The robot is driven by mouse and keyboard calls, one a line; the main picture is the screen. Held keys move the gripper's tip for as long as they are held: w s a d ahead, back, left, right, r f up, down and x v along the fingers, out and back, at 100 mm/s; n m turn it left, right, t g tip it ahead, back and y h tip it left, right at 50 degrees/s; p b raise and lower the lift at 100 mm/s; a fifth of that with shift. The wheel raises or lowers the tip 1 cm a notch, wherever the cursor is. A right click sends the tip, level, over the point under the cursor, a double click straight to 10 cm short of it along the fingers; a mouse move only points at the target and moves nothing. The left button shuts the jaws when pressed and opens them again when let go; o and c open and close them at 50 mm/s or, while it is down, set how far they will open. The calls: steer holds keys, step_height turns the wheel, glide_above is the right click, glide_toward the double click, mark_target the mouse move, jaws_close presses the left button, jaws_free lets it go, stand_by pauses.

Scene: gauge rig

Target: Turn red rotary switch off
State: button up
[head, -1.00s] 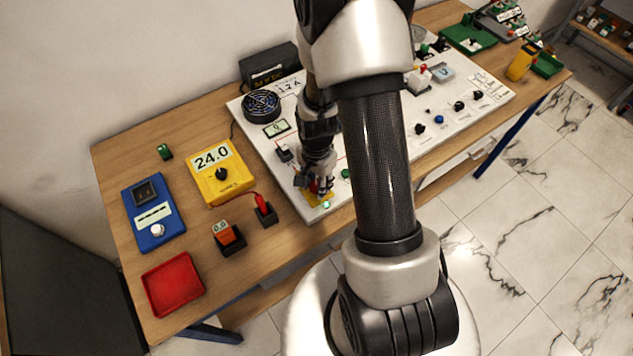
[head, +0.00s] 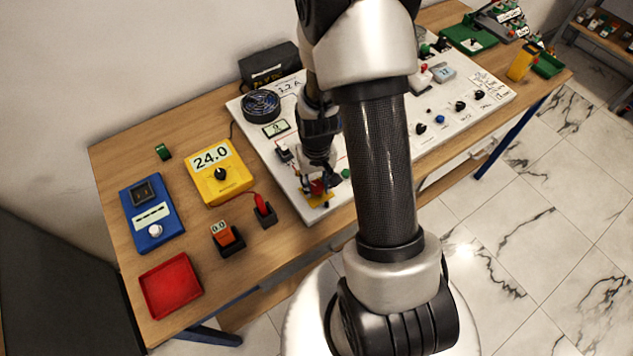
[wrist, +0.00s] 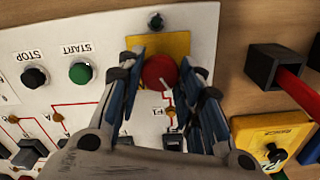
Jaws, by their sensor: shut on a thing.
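The red rotary switch (wrist: 158,70) is a round red knob on a yellow plate (wrist: 177,44), in the upper middle of the wrist view. A short white mark shows on its lower part. My gripper (wrist: 160,78) has one blue-padded finger on each side of the knob and is shut on it. In the head view my gripper (head: 316,186) is down at the near left corner of the white panel, over the yellow plate (head: 320,201), and mostly covers the red knob. A small lamp (wrist: 155,22) beside the knob looks dark.
A black STOP button (wrist: 34,77) and a green START button (wrist: 80,73) sit left of the knob in the wrist view. A yellow meter (head: 222,184) reading 24.0, a red tray (head: 171,285) and a blue device (head: 153,214) stand on the wooden table, left of the panel.

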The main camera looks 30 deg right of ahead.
mark_target(317, 186)
steer(key=shift+n, duration=1.7)
steer(key=o, duration=1.1)
steer(key=shift+c, duration=0.2)
step_height(317, 186, up, 12)
